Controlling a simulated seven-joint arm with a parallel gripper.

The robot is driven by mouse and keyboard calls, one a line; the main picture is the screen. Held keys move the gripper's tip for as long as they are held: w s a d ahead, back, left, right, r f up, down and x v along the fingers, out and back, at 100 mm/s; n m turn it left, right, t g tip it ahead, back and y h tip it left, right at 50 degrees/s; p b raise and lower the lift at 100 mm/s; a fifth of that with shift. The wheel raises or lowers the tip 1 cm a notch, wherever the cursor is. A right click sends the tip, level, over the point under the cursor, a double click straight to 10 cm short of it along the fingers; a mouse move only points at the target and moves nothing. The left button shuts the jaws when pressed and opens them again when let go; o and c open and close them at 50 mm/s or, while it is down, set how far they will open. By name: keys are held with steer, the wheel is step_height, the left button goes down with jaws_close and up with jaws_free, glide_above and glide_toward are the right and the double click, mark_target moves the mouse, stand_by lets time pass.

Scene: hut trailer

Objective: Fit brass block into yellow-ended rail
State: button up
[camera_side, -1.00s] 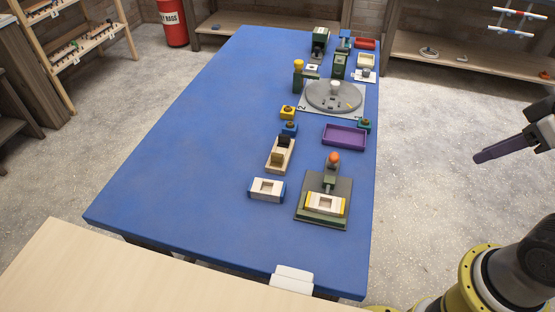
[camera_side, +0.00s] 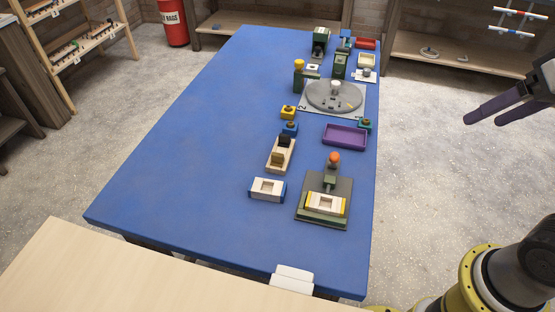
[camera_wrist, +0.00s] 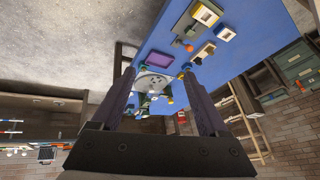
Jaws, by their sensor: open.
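The yellow-ended rail (camera_side: 342,206) is a pale channel with yellow ends, clamped or seated on a green fixture (camera_side: 312,221) with an orange knob; it also shows in the wrist view (camera_wrist: 207,13). A small brass-coloured block (camera_side: 276,159) appears to stand in a light wooden holder (camera_side: 271,171) beside a dark block (camera_side: 285,141). My gripper (camera_side: 482,121) is open and empty over the floor, well right of the blue table. Its fingers frame the far table in the wrist view (camera_wrist: 160,72).
A blue-ended pale rail (camera_side: 267,189) lies left of the fixture. A purple tray (camera_side: 345,137), a grey turntable (camera_side: 320,98) and several small fixtures stand farther back. The left half of the blue table (camera_side: 185,140) is clear.

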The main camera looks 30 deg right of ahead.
steer(key=w+a+r+m, duration=0.25)
steer(key=w+r, duration=0.25)
steer(key=w, duration=0.3)
steer(key=m+g, duration=0.2)
steer(key=g, duration=0.4)
glide_above(277, 154)
step_height(277, 154, down, 21)
steer(key=f, duration=0.7)
steer(key=shift+s, duration=0.2)
steer(key=shift+w+f, duration=0.15)
steer(key=shift+f, duration=2.95)
jaws_close()
